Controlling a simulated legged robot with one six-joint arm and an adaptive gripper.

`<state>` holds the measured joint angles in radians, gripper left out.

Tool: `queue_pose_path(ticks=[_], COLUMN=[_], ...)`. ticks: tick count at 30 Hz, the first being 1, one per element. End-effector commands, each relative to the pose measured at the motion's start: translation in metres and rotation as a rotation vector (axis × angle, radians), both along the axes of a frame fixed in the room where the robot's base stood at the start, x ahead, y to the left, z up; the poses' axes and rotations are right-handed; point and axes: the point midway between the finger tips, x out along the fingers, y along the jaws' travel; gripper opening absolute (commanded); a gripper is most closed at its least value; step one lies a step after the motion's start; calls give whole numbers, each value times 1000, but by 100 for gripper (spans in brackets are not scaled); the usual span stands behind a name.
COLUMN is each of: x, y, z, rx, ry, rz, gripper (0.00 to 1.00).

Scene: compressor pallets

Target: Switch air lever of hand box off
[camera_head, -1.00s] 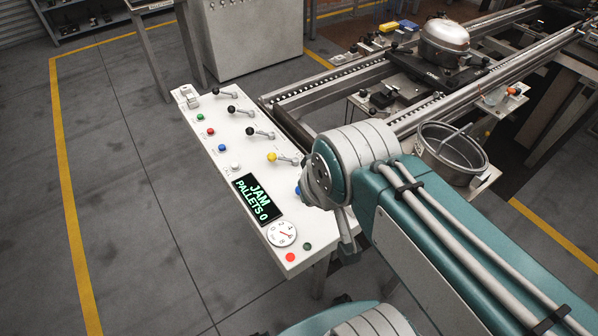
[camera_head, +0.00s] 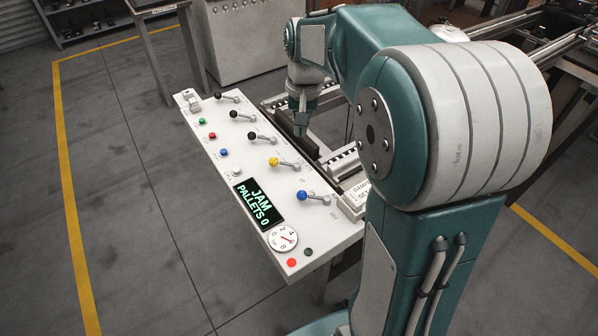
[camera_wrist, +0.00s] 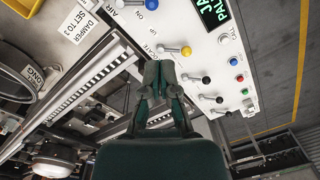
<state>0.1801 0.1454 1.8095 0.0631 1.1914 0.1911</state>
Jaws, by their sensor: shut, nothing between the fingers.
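The hand box (camera_head: 205,140) is a long white panel with a row of levers. The air lever has a blue knob (camera_head: 302,196) at the near end of the row, its knob pointing left. In the wrist view this blue knob (camera_wrist: 152,4) is cut by the top edge, beside the printed words AIR and ON. My gripper (camera_head: 300,131) is shut and empty, at the panel's right edge, farther along than the blue lever and apart from it. In the wrist view its fingertips (camera_wrist: 158,66) appear just below the yellow-knobbed lever (camera_wrist: 186,50). Contact cannot be told.
The yellow lever (camera_head: 273,161) and several black-knobbed levers line the panel. Coloured buttons, a JAM PALLETS 0 display (camera_head: 258,204) and a dial (camera_head: 283,239) sit to the left. A DAMPER SET TO 3 sign (camera_wrist: 82,24) and conveyor rails (camera_wrist: 85,80) lie beside the panel. Floor at left is clear.

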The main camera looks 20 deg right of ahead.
Motion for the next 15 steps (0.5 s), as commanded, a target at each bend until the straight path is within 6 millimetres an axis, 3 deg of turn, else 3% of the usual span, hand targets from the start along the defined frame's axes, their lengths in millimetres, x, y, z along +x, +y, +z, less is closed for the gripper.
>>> queue_pose_path(ticks=[7,12,15], x=[55,75,80], y=[-36,-55,-60], z=[-64,-102,-114], rx=[52,77,85], ry=[162,243,265], rz=[-124,-185,-204], gripper=[0,0,0])
